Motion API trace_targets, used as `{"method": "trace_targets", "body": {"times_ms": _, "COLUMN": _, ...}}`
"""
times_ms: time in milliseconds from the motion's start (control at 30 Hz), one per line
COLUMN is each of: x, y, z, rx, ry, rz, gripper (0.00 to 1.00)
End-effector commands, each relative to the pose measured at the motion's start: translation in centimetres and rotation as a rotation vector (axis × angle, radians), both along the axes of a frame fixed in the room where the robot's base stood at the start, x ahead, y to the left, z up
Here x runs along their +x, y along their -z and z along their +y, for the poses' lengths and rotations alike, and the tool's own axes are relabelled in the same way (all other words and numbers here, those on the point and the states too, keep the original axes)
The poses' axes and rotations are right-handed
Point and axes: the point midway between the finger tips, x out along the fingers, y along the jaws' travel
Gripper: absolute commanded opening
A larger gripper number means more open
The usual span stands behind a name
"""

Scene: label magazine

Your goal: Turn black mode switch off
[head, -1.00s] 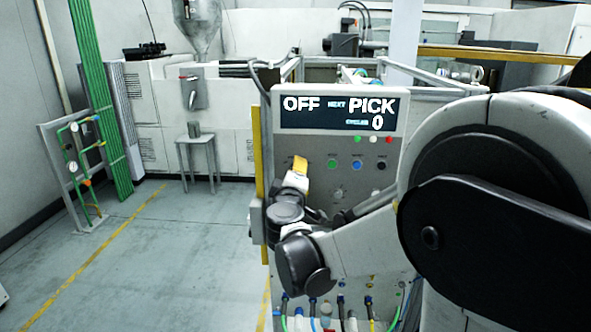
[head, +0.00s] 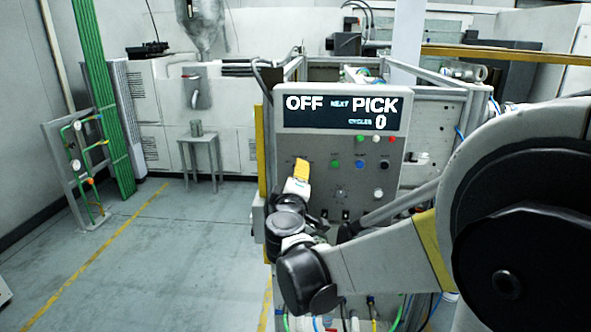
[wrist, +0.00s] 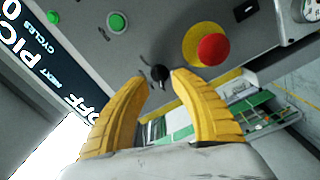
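The black mode switch (wrist: 159,73) is a small knob on the grey panel in the wrist view. It shows in the gap between the two yellow fingertips of my gripper (wrist: 160,80). The fingers are apart, with the knob at or just beyond their tips; I cannot tell whether either touches it. In the head view my gripper (head: 301,168) is at the left side of the control panel (head: 408,115) and hides the switch. The panel's display (head: 340,112) reads OFF, NEXT PICK, CYCLES 0.
A red mushroom button (wrist: 212,49) on a yellow ring sits right of the switch in the wrist view. A green button (wrist: 117,22) is at upper left. Open floor (head: 130,250) lies left of the panel.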

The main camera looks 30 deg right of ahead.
Motion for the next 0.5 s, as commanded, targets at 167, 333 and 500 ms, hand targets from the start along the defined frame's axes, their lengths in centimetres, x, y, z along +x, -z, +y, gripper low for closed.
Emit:
{"method": "trace_targets", "body": {"times_ms": 167, "x": -3.5, "y": 0.0, "z": 2.5, "rx": 0.0, "ry": -0.003, "rz": 0.0, "gripper": 0.29}}
{"method": "trace_targets", "body": {"times_ms": 333, "x": -5.9, "y": 0.0, "z": 4.1, "rx": 0.0, "ry": -0.003, "rz": 0.0, "gripper": 0.29}}
{"method": "trace_targets", "body": {"times_ms": 500, "x": -7.0, "y": 0.0, "z": 4.8, "rx": 0.0, "ry": -0.001, "rz": 0.0, "gripper": 0.29}}
